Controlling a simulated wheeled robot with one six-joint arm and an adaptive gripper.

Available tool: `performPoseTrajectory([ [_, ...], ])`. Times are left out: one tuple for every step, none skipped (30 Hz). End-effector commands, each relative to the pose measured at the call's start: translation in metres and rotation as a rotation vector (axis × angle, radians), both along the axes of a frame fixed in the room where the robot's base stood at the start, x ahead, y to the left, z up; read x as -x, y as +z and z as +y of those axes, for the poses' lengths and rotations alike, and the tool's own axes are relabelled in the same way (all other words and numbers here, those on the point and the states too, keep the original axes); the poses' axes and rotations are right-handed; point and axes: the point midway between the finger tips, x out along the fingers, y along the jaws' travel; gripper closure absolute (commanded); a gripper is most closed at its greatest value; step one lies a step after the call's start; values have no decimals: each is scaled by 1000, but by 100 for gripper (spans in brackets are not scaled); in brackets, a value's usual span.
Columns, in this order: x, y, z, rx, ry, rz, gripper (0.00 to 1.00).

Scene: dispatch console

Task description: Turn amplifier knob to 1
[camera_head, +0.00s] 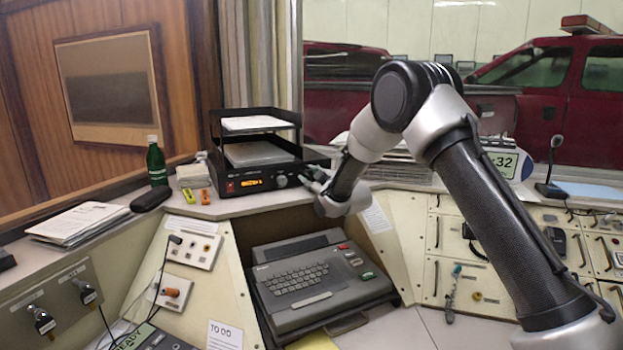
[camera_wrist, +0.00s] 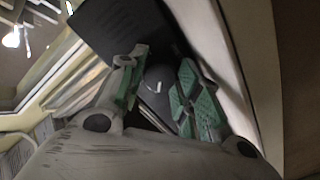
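The amplifier (camera_head: 250,184) is a black box with an orange display, under a black paper tray on the console's back ledge. A round knob (camera_head: 281,181) shows on its front, right of the display. My gripper (camera_head: 311,182) is at the right end of the amplifier's front. In the wrist view, a dark round knob (camera_wrist: 157,79) with a white mark lies between the green-padded fingertips of my gripper (camera_wrist: 158,84). The fingers are apart, one on each side of the knob. I cannot tell whether they touch it. The knob's scale is not readable.
A green bottle (camera_head: 156,161) and a black case (camera_head: 151,198) stand left of the amplifier. A grey keyboard terminal (camera_head: 305,279) sits below and in front. Papers (camera_head: 77,222) lie at the left. A desk microphone (camera_head: 553,172) stands at the right.

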Motion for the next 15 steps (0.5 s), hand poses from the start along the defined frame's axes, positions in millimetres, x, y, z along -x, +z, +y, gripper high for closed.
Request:
performPoseTrajectory([
  [0,-1,0,0,-1,1,54],
  [0,0,0,0,-1,1,48],
  [0,0,0,0,-1,1,46],
  [0,0,0,0,0,0,46],
  [0,0,0,0,0,0,46],
  [0,0,0,0,0,0,46],
  [0,0,0,0,0,0,46],
  [0,0,0,0,1,1,46],
  [0,0,0,0,1,1,46],
  [0,0,0,0,1,1,46],
  [0,0,0,-1,1,1,46],
  [0,-1,0,-3,1,2,46],
  [0,-1,0,-8,0,5,46],
  [0,-1,0,-15,1,8,46],
  [0,-1,0,-32,0,15,46],
])
